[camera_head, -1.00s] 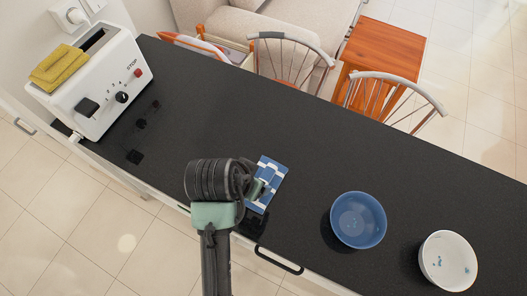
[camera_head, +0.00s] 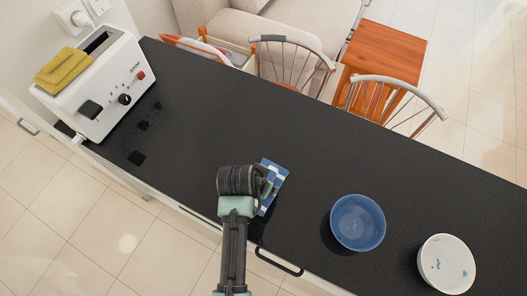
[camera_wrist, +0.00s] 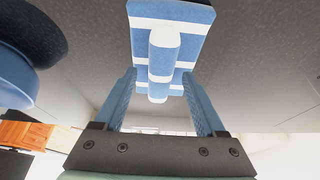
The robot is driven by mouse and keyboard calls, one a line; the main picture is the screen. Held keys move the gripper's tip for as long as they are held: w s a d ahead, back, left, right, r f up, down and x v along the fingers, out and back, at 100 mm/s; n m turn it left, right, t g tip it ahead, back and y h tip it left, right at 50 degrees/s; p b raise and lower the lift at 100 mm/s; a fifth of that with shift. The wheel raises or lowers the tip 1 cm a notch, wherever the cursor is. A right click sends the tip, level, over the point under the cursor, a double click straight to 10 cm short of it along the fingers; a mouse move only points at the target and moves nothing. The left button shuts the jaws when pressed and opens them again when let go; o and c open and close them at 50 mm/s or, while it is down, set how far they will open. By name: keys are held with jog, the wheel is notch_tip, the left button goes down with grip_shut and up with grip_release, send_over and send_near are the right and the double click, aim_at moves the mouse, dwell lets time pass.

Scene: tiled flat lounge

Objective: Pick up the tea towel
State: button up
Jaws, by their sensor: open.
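The tea towel (camera_head: 277,178), blue with white bands, lies on the dark counter, partly hidden behind my arm's end. In the wrist view the towel (camera_wrist: 167,48) shows a raised fold along its middle, ahead of my fingers. My gripper (camera_head: 266,190) is at the towel's near side in the head view, its fingers mostly hidden by my wrist. In the wrist view my gripper (camera_wrist: 159,76) is open, one finger to each side of the towel's fold. Whether the fingers touch the towel I cannot tell.
A blue bowl (camera_head: 358,222) and a white bowl (camera_head: 446,264) stand to the right on the dark counter (camera_head: 215,110). A white toaster (camera_head: 108,88) with a yellow item (camera_head: 62,72) on it stands at the left. Chairs (camera_head: 292,62) line the far edge. The counter's middle is clear.

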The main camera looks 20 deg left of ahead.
jog(key=shift+c, duration=0.3)
grip_shut()
jog(key=shift+r, duration=0.1)
